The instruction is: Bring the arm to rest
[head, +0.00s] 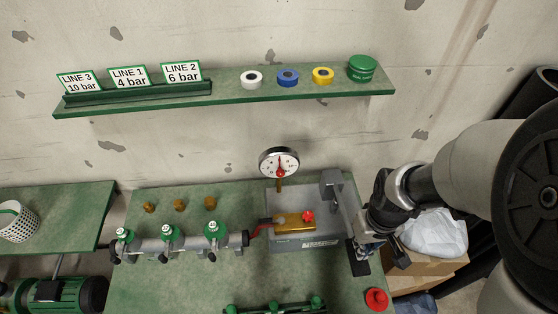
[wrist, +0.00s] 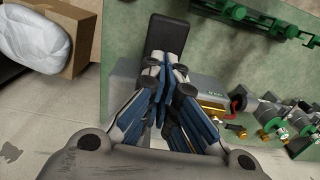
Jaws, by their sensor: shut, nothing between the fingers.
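My gripper (wrist: 163,75) is shut and empty, its fingertips together in the wrist view. In the head view my arm comes in from the right, and my gripper (head: 364,248) hangs at the right side of the green bench (head: 150,285). It is beside the grey plate (head: 345,225) that carries a brass block (head: 295,223) with a red knob. A dark pad (head: 359,262) lies just below the fingertips; I cannot tell whether they touch it.
A pipe with several green-capped valves (head: 168,240) runs along the bench. A gauge (head: 279,163) stands behind the plate. A red button (head: 376,299) is at the front right corner. A cardboard box (head: 425,270) with a white bag stands right of the bench. A green shelf (head: 225,92) hangs above.

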